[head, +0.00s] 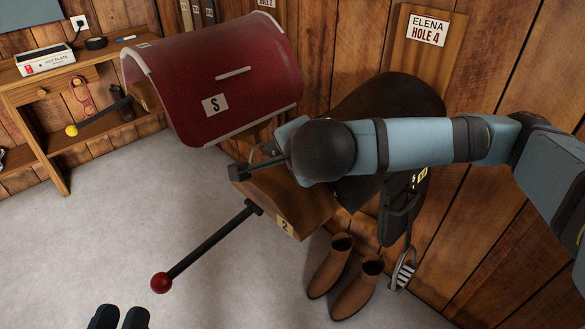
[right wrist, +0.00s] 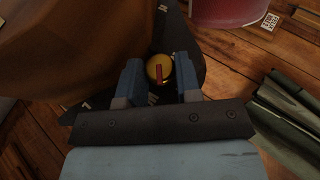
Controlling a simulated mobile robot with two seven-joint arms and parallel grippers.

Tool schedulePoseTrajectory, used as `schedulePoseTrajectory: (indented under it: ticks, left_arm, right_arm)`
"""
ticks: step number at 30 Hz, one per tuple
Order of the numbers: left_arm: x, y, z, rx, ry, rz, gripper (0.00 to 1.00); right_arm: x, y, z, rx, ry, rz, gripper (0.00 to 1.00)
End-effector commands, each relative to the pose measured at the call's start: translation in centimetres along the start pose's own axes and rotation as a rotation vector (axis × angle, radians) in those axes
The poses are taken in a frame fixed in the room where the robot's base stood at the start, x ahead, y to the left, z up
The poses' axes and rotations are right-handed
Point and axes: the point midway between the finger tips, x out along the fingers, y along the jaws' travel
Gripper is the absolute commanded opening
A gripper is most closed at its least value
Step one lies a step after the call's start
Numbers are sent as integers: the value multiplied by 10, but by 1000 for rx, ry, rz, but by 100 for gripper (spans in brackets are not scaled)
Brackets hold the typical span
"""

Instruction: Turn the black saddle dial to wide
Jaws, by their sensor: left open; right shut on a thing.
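The black saddle (head: 395,100) sits on a wooden rack marked 2 (head: 300,222), partly hidden behind my right arm. In the right wrist view, the dial is a round yellow knob (right wrist: 154,66) with a red pointer bar, set on a dark plate (right wrist: 190,30). My right gripper (right wrist: 159,72) is shut on the dial, one finger on each side. Pale marks beside the dial are mostly hidden, so I cannot read its setting. In the head view, the right hand covers the dial. My left gripper (head: 120,318) is open and empty above the floor at the bottom edge.
A dark lever with a red ball (head: 161,282) sticks out from rack 2. Brown boots (head: 355,285) stand below. A wooden bench (head: 30,80) is at the left.

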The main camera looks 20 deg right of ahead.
Motion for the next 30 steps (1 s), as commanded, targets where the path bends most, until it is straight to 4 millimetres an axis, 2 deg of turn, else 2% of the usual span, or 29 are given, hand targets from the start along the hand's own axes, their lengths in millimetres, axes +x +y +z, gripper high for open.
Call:
schedulePoseTrajectory:
  ticks: [1, 10, 14, 30]
  left_arm:
    - [-2, -4, 18, -2, -36, 0, 43]
    - [-8, -12, 75, -9, -228, 14, 43]
    - [-12, -14, 93, -11, -296, 22, 43]
    - [-8, -20, 91, 52, -278, 32, 43]
  right_arm:
    - [4, 6, 2, 6, -1, -15, 8]
    - [4, 8, 2, 42, -1, -104, 8]
    - [3, 6, 2, 55, -1, -136, 8]
    - [0, 3, 0, 68, -1, -165, 8]
